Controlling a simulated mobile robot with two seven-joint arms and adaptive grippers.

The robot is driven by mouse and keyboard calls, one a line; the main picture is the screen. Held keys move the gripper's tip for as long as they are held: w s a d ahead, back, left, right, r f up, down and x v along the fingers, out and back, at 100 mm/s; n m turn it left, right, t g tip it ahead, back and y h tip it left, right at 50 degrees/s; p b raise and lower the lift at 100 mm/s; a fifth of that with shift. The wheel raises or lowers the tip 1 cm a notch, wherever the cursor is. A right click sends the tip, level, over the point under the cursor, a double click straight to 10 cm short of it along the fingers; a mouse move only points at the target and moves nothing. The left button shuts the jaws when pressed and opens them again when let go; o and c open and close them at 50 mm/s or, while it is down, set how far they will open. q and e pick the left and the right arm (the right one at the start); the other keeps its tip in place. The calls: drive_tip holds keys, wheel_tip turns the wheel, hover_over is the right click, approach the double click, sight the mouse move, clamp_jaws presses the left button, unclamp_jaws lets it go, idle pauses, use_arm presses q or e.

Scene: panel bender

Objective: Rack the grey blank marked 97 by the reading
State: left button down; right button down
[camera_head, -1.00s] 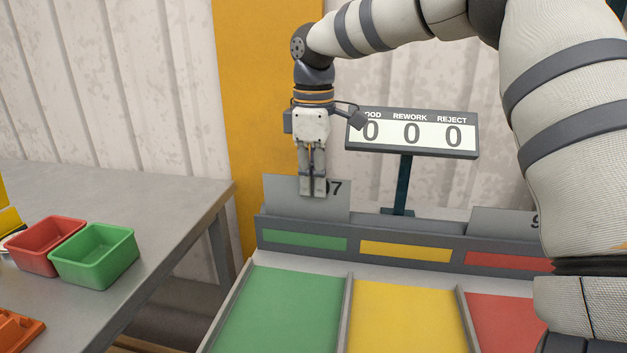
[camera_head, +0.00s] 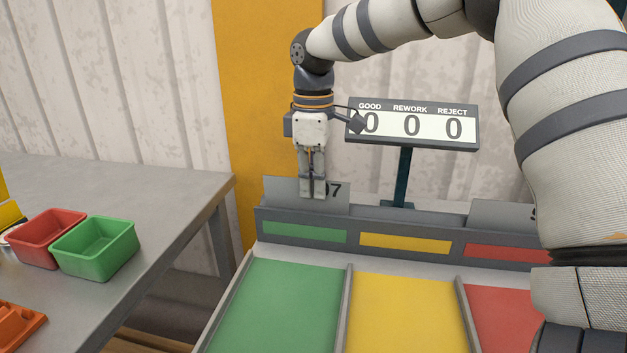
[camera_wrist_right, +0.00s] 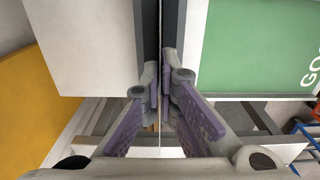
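The grey blank (camera_head: 282,192) stands upright at the rack (camera_head: 352,228), behind its green label. Its lower edge is hidden by the rack's front. A 7 shows on it, and the digit before it is partly covered by the fingers. My right gripper (camera_head: 313,190) points down with its fingers closed over the blank's upper part. In the right wrist view the fingers (camera_wrist_right: 160,88) are close together on a thin edge. The display (camera_head: 412,124) reads GOOD 0, REWORK 0, REJECT 0. My left gripper is not in view.
Another grey plate (camera_head: 498,214) stands behind the rack's red label, its marking mostly hidden by my arm. Green (camera_head: 280,305), yellow (camera_head: 408,312) and red (camera_head: 497,318) panels lie in front. A bench (camera_head: 150,190) at left holds a red bin (camera_head: 47,240) and a green bin (camera_head: 95,248).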

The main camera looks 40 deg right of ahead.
drive_tip(key=shift+f, duration=0.4)
drive_tip(key=c, duration=1.7)
unclamp_jaws()
wheel_tip(320, 180, up, 12)
drive_tip(key=shift+r, duration=0.1)
